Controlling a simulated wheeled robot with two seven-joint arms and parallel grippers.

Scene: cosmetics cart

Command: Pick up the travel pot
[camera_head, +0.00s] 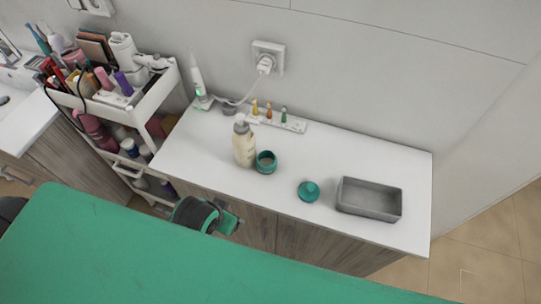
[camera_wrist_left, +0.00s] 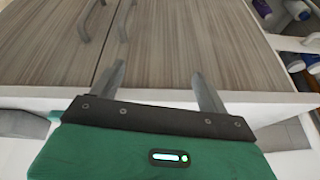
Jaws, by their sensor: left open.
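The travel pot (camera_head: 266,163) appears to be the small teal round jar with an open top, standing upright on the white counter, close to the right of a cream pump bottle (camera_head: 244,146). A teal round lid (camera_head: 308,191) with a knob lies apart, to its right. My left gripper (camera_head: 230,213) is in front of the counter's front edge, lower than the pot and apart from it. In the left wrist view its two fingers (camera_wrist_left: 160,72) are spread and empty, in front of wood-grain cabinet doors. The pot does not show there. My right gripper is not in view.
A grey open bin (camera_head: 369,202) stands to the right of the lid. A white strip with several small bottles (camera_head: 278,119) and an electric toothbrush (camera_head: 198,84) stand at the back. A loaded white cart (camera_head: 165,88) stands left. The counter's front left (camera_head: 200,160) is clear.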

